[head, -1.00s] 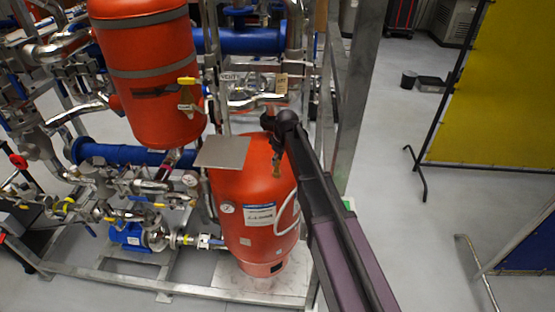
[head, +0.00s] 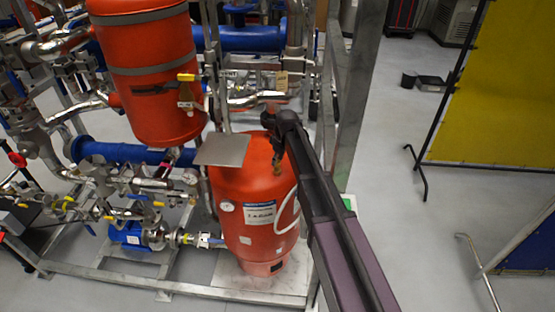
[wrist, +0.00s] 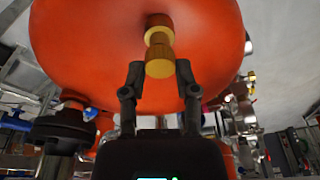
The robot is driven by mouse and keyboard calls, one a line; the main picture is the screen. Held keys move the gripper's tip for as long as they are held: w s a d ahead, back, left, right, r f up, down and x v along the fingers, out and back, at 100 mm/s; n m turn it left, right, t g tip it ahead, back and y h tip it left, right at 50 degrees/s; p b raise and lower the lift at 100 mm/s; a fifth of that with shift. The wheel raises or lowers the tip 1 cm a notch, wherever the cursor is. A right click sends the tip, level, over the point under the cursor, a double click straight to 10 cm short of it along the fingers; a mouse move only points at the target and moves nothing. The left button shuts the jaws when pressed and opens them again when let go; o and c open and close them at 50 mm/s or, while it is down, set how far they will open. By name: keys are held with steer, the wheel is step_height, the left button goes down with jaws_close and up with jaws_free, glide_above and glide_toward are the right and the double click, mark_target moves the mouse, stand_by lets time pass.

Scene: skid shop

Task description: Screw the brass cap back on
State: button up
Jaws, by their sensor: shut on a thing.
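My gripper (wrist: 160,70) is shut on the brass cap (wrist: 160,62), with one dark finger on each side of it. A brass fitting (wrist: 159,22) stands out from the orange-red tank (wrist: 90,50), just beyond the cap. Cap and fitting look roughly in line in the wrist view; I cannot tell whether the threads touch or are engaged. In the head view my gripper (head: 277,155) is at the upper right side of the lower red tank (head: 235,190). A small brass piece shows there below the arm, but cap and fitting cannot be told apart.
A flat grey plate (head: 221,150) lies at the top left of the lower tank. Another red tank (head: 150,75), pipes and a blue pump (head: 130,234) crowd the left. A steel frame post (head: 355,90) stands close right of my arm. Open floor lies farther right.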

steer(key=shift+f+b, duration=0.9)
steer(key=shift+f, duration=0.1)
stand_by(0.5)
stand_by(0.8)
steer(key=m+t+h, duration=0.1)
steer(key=m, duration=0.5)
steer(key=shift+m, duration=0.4)
steer(key=m, duration=0.4)
steer(key=shift+w+d+h, duration=0.1)
steer(key=shift+h, duration=0.3)
steer(key=shift+c, duration=0.3)
steer(key=shift+m, duration=0.3)
steer(key=shift+c, duration=0.5)
steer(key=o, duration=0.8)
steer(key=shift+d, duration=0.1)
